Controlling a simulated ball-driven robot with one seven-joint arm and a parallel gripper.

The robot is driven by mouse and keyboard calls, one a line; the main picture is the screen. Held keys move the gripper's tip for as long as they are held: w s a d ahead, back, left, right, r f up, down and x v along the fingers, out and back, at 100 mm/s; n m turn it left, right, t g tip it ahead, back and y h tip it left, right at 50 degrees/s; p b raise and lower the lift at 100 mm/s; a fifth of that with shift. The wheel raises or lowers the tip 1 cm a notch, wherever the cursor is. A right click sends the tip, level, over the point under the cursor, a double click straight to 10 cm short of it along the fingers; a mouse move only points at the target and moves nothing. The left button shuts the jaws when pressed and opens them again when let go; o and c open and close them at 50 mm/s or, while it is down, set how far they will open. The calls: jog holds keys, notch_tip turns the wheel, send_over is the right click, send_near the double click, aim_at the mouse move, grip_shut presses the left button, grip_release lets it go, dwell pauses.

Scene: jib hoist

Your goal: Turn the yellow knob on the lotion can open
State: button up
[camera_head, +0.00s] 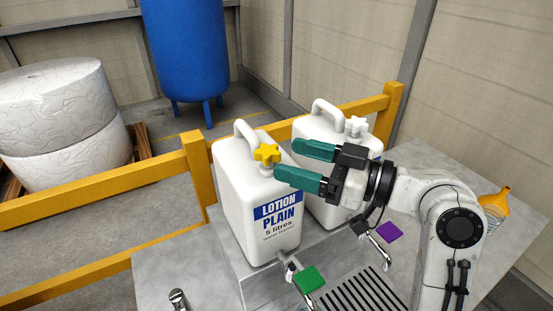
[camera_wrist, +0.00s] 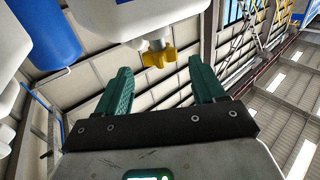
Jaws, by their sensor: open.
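The lotion can (camera_head: 262,205) is a white jug with a blue-banded label reading "LOTION PLAIN 5 litres". It stands upright on a raised grey metal block. Its yellow knob (camera_head: 267,153) sits on the top, a star-shaped cap. My gripper (camera_head: 297,165) has green fingers pointing left toward the knob. In the head view the lower finger overlaps the area just right of the knob. In the wrist view the yellow knob (camera_wrist: 158,57) lies ahead of the spread fingers (camera_wrist: 160,85), roughly centred and apart from both. Nothing is between the fingers.
A second white can (camera_head: 334,129) with a white knob (camera_head: 356,125) stands behind, partly hidden by my gripper. Green (camera_head: 308,279) and purple (camera_head: 389,232) tap levers, a drain grate (camera_head: 352,292) and an orange funnel (camera_head: 495,201) are nearby. A yellow rail (camera_head: 100,190) runs behind.

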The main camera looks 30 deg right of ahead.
jog(key=p+v, duration=0.3)
jog(key=v, duration=0.2)
jog(key=shift+d, duration=0.1)
dwell(0.5)
